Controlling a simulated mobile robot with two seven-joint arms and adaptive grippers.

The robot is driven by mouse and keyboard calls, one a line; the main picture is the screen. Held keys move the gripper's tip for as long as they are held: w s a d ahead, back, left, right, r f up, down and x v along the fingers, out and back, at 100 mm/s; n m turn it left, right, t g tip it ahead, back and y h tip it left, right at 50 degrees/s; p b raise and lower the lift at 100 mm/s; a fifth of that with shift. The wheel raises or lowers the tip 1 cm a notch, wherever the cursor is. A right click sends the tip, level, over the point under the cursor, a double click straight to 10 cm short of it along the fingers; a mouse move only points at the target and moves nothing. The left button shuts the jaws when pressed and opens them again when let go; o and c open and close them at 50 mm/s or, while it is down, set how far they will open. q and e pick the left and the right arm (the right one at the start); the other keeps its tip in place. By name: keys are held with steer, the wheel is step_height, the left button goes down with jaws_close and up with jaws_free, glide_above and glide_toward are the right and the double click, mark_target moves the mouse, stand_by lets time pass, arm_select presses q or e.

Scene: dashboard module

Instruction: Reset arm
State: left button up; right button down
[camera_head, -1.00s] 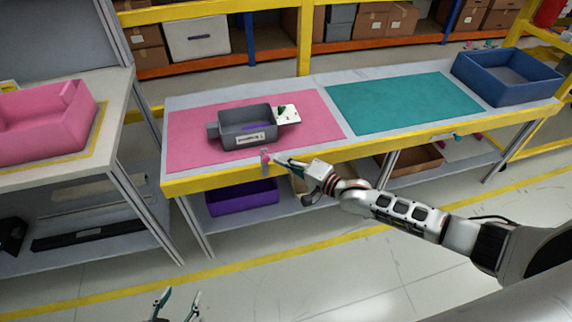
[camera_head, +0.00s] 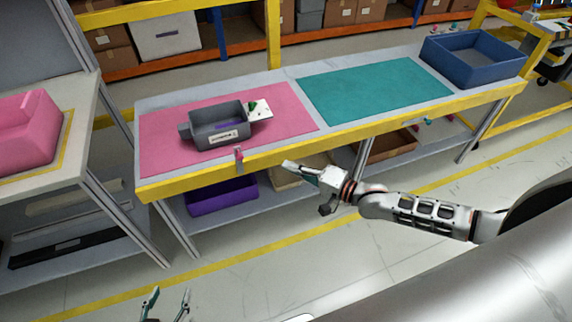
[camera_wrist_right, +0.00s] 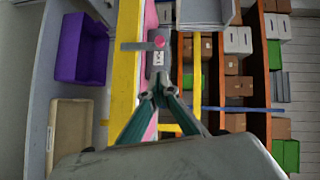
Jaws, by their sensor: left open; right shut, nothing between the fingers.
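My right gripper (camera_head: 290,165) is shut and empty, off the front edge of the workbench in the head view. In the right wrist view its fingers (camera_wrist_right: 162,82) meet at the tips. A small clamp-like fixture with a pink knob (camera_head: 239,155) sits on the bench's yellow front edge, left of the right gripper and apart from it. The pink knob also shows in the right wrist view (camera_wrist_right: 159,42). My left gripper (camera_head: 166,298) is open and empty at the bottom of the head view, over the floor.
A grey module box (camera_head: 222,134) with a white plate (camera_head: 259,109) stands on the pink mat (camera_head: 160,150). A teal mat (camera_head: 370,88) and blue crate (camera_head: 437,58) are to the right. A purple bin (camera_head: 222,196) is on the lower shelf. A pink bin (camera_head: 25,140) stands at left.

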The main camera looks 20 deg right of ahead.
stand_by(0.4)
steer(key=s+a+f+n+h, duration=0.2)
steer(key=s+a+f+n, duration=0.3)
steer(key=s+a+n, duration=0.45)
steer(key=s+d+f+n+g+h, duration=0.2)
steer(key=s+d+f+h, duration=0.3)
steer(key=s+d, duration=0.4)
steer(key=s+f+n, duration=0.1)
steer(key=s, duration=0.2)
steer(key=shift+d+f, duration=0.1)
